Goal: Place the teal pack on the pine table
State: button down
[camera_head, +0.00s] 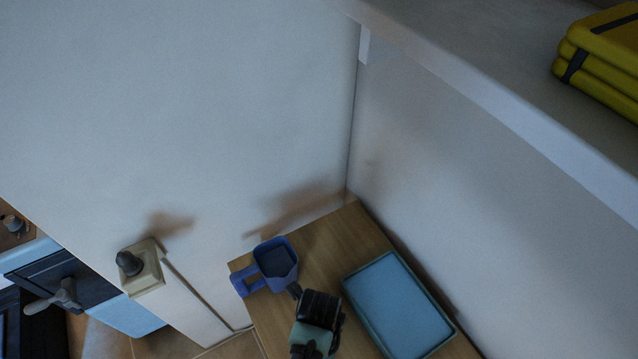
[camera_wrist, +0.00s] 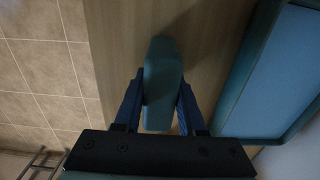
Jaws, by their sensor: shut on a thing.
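The teal pack (camera_wrist: 164,58) is a narrow block with rounded ends, seen in the wrist view between the two blue fingers of my gripper (camera_wrist: 162,84). The fingers are shut on its sides. The pine table (camera_wrist: 108,45) lies below the pack; I cannot tell whether they touch. In the head view the table (camera_head: 348,228) stands in the corner between two walls, and my dark gripper (camera_head: 318,309) is over it, between the mug and the tray. I cannot make out the pack clearly there.
A blue mug (camera_head: 280,262) stands near the table's left edge. A blue tray (camera_head: 398,305) lies on its right side, beside the pack in the wrist view (camera_wrist: 287,70). A shelf (camera_head: 490,95) with yellow folded items (camera_head: 608,50) is at upper right. Tiled floor (camera_wrist: 40,70) is left.

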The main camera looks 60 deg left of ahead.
jog(key=c, duration=0.9)
grip_release()
jog(key=shift+f, duration=0.15)
jog(key=shift+c, duration=0.2)
jog(key=o, duration=0.5)
jog(key=shift+c, duration=0.2)
notch_tip(320, 180, up, 12)
jog(key=shift+r, duration=0.2)
